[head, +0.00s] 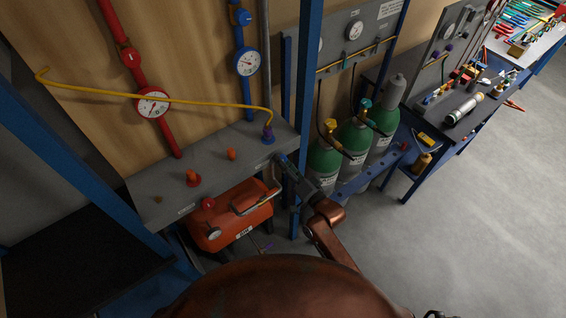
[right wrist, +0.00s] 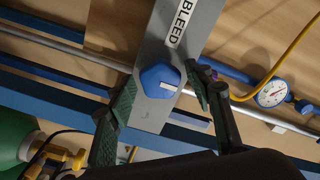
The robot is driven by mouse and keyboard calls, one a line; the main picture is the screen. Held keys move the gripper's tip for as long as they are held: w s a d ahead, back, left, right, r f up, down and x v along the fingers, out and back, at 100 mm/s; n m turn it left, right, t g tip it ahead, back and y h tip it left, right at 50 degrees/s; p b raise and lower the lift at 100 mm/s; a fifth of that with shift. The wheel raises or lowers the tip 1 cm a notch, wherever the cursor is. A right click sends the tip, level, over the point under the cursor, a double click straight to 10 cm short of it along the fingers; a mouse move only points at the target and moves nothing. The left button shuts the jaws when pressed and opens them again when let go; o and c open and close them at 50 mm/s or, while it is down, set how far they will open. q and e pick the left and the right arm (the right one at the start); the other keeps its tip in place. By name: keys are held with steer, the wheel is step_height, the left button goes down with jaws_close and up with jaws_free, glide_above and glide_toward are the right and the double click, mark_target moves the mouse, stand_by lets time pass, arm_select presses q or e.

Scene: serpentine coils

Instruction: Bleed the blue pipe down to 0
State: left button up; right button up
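The blue pipe (head: 240,40) runs up the wooden wall in the head view, with a round white-faced gauge (head: 247,62) and a blue fitting above it. The gauge also shows in the right wrist view (right wrist: 272,92); its reading is too small to tell. In the right wrist view a blue knob (right wrist: 160,80) with a white mark sits on a grey panel below a BLEED label (right wrist: 180,23). My right gripper (head: 283,163) is at the shelf's right end. Its fingers are apart on either side of the knob; firm contact is not clear. My left gripper is not in view.
The grey shelf (head: 160,205) carries orange knobs (head: 192,177). A yellow hose (head: 200,102) crosses to a blue fitting (head: 268,135). A red pipe with a gauge (head: 152,102) stands left. An orange compressor (head: 230,215) sits below; green cylinders (head: 324,165) and a blue post stand close right.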

steer(key=shift+a, duration=0.1)
steer(key=c, duration=1)
steer(key=n+b, duration=0.1)
steer(key=n, duration=2.3)
steer(key=shift+s, duration=0.1)
